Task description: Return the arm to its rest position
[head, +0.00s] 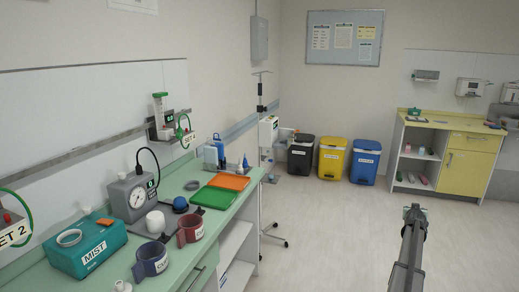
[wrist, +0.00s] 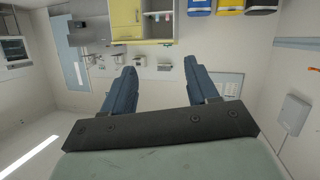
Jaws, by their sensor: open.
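My gripper (wrist: 159,82) shows in the wrist view with its two blue fingers spread well apart and nothing between them. The wrist view is upside down and looks across the room, with the yellow cabinet and bins at its top edge. In the head view my arm rises from the bottom right over the bare floor, and its end (head: 415,213) is seen from behind. The fingers cannot be made out there. The arm is well to the right of the green counter (head: 172,270) and touches nothing that I can see.
On the counter stand a teal MIST box (head: 88,250), a gauge unit (head: 133,197), two cups, a green tray (head: 204,197) and an orange tray (head: 229,182). Black, yellow (head: 332,158) and blue bins line the back wall. A yellow cabinet (head: 468,172) stands right. The floor between is clear.

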